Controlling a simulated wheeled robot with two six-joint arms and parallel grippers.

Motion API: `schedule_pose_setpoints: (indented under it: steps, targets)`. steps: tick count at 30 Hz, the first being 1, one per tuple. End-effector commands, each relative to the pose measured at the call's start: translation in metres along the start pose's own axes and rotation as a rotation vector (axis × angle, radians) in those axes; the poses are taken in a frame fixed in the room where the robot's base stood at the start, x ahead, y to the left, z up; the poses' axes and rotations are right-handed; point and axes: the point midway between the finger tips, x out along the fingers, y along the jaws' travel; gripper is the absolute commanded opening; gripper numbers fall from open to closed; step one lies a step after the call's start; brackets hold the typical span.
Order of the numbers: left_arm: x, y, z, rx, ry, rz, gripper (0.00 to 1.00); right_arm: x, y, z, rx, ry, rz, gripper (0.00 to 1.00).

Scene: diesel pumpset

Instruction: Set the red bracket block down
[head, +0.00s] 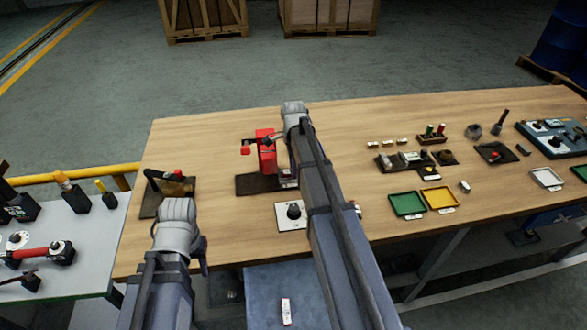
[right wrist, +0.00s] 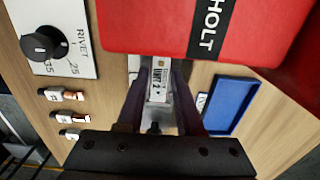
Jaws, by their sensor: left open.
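A red blocky unit (head: 266,150) stands on a dark base (head: 250,186) at the left-middle of the wooden table. In the right wrist view a large red body with "HOLT" lettering (right wrist: 170,28) fills the top. I cannot tell which red part is the bracket block. My right gripper (right wrist: 163,75) has its two fingers apart beside the red body, with a white printed label (right wrist: 158,85) showing between them. Whether they grip anything is unclear. My left gripper (head: 190,238) is over the table's front left, open, its fingertips mostly hidden.
A dial plate (head: 291,215) lies near the table's front. Green (head: 407,204) and yellow (head: 439,199) trays are to the right. A blue tray (right wrist: 230,105) is beside the right gripper. A dark fixture (head: 168,190) stands behind my left gripper. The table's far left corner is clear.

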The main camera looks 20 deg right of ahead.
Motion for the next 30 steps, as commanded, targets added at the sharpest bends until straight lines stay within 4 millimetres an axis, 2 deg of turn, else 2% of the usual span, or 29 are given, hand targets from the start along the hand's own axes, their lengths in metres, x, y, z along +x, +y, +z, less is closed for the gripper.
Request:
schedule_pose_setpoints:
  steps: [1,6,14,20,30]
  targets:
    - [0.0,0.0,0.0,0.0,0.0,0.0,0.45,0.0,0.0,0.0,0.0,0.0,0.0,0.43]
    - [0.0,0.0,0.0,0.0,0.0,0.0,0.45,0.0,0.0,0.0,0.0,0.0,0.0,0.59]
    - [-0.001,0.0,0.0,0.0,0.0,0.0,0.45,-0.001,0.0,0.0,0.0,0.0,0.0,0.59]
    - [-0.01,-0.001,0.001,0.0,0.0,0.0,0.45,-0.01,0.0,0.0,0.0,0.0,0.0,0.59]
    - [-0.052,-0.005,0.003,0.0,0.0,0.0,0.45,-0.052,0.0,0.0,0.0,0.0,0.0,0.59]
